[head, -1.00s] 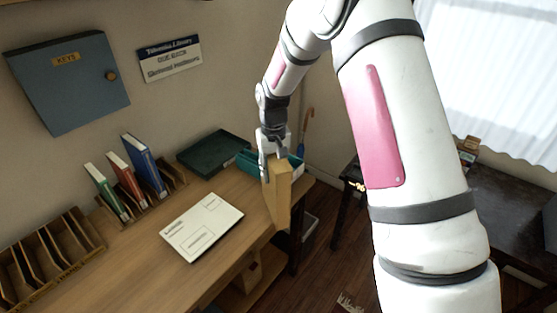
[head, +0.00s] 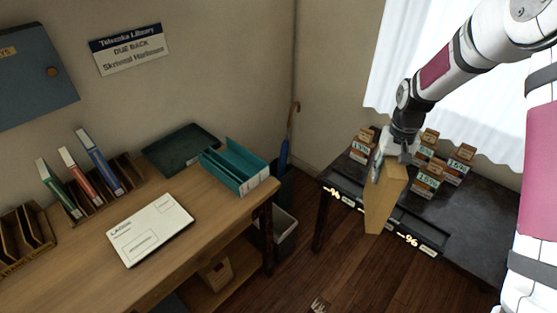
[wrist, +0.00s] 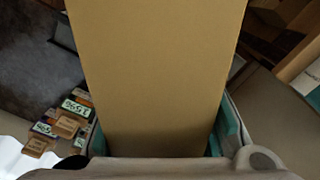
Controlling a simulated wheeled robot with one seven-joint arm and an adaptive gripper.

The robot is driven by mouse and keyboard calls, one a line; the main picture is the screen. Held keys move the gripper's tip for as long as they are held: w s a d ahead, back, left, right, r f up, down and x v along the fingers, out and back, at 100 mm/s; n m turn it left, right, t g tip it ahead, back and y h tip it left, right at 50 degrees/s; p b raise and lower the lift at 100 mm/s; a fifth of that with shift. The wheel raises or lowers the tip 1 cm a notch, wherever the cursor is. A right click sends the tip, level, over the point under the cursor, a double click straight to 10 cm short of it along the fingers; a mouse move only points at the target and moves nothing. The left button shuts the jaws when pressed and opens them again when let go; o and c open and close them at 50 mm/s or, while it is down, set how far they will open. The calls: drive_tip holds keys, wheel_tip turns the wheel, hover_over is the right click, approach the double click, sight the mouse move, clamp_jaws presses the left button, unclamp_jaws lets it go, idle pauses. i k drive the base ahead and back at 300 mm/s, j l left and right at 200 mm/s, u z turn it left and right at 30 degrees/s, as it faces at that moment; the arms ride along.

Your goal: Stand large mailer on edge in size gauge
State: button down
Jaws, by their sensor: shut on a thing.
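The large mailer (head: 383,199) is a flat tan-brown packet. My gripper (head: 396,158) is shut on its upper end and holds it hanging upright in the air, in front of the dark table at the right. In the wrist view the mailer (wrist: 155,70) fills the middle between the two fingers. The size gauge cannot be told for sure; a low dark rail with white number marks (head: 412,240) runs along the dark table's front edge, partly hidden behind the mailer.
Several small labelled blocks (head: 428,180) stand on the dark table (head: 470,225). The wooden desk (head: 190,255) at left carries a white printed sheet (head: 150,230), a teal tray (head: 238,172), a dark green tray (head: 180,148) and upright books (head: 98,160). A bin (head: 278,228) stands between the tables.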

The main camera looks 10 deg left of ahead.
sight(233, 165)
drive_tip(key=i+l+z, duration=0.1)
drive_tip(key=i+l, duration=0.35)
drive_tip(key=i+u, duration=0.2)
drive_tip(key=u, duration=0.15)
drive_tip(key=i+l+u, duration=0.2)
drive_tip(key=u, duration=0.15)
drive_tip(key=i+l+u, duration=0.15)
drive_tip(key=u, duration=0.2)
drive_tip(key=i+l+u, duration=0.15)
drive_tip(key=u, duration=0.15)
drive_tip(key=i+l+u, duration=0.3)
drive_tip(key=i+j, duration=0.1)
drive_tip(key=j, duration=0.55)
drive_tip(key=i, duration=0.05)
